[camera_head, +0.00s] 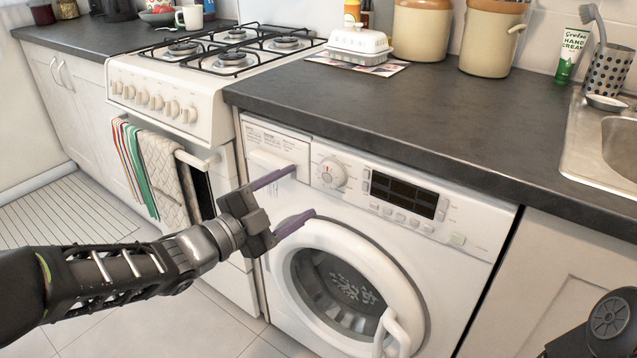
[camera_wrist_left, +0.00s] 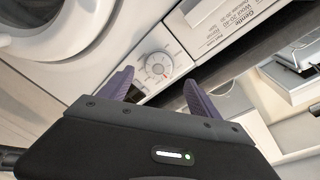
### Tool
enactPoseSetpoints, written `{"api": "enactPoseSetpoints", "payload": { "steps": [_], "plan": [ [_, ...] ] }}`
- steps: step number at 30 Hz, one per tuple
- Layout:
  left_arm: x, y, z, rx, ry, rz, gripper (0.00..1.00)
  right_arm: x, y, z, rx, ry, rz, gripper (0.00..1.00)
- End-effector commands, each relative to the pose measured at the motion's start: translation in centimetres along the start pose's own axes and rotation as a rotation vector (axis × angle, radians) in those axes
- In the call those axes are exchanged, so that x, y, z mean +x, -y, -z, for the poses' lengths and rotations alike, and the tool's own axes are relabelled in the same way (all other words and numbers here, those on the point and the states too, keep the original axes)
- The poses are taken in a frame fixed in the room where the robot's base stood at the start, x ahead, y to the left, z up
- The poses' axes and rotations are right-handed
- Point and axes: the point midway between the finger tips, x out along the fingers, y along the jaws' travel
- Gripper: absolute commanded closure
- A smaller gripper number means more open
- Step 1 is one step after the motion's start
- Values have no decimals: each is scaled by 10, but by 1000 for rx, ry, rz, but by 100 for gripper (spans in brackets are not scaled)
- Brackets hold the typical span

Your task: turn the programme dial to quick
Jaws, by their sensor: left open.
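The programme dial (camera_head: 329,173) is a round white knob on the front panel of the white washing machine (camera_head: 470,268), between the detergent drawer and the dark display. It also shows in the left wrist view (camera_wrist_left: 158,65), ahead of my fingers, with markings around it too small to read. My left gripper (camera_head: 305,192) is open, its two purple fingers apart and empty, in front of the machine just left of the dial. The fingers do not close around the dial. A dark part of my right arm shows at the lower right; its gripper is out of view.
The detergent drawer (camera_head: 272,162) is left of the dial, the display (camera_head: 404,194) right of it. The round door (camera_head: 350,290) is below and looks shut. A cooker (camera_head: 175,95) with towels stands left. The dark counter (camera_head: 420,110) overhangs the panel.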

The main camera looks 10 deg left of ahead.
Motion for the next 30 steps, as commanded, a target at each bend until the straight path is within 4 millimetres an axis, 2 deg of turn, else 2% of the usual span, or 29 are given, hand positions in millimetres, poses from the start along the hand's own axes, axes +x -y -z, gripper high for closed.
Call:
{"api": "enactPoseSetpoints", "payload": {
  "steps": [9,13,23,30],
  "plan": [
    [49,-4,0,-1,-3,-4,28,11,-6,3,4,-7,-3,64],
    [62,-2,0,0,0,-3,28,13,-7,3,5,-9,-4,64],
    [68,-1,0,-1,0,-1,28,13,-7,3,5,-10,-4,64],
    [67,-1,0,-1,0,-2,46,13,-7,3,5,-9,-4,64]
  ]
}}
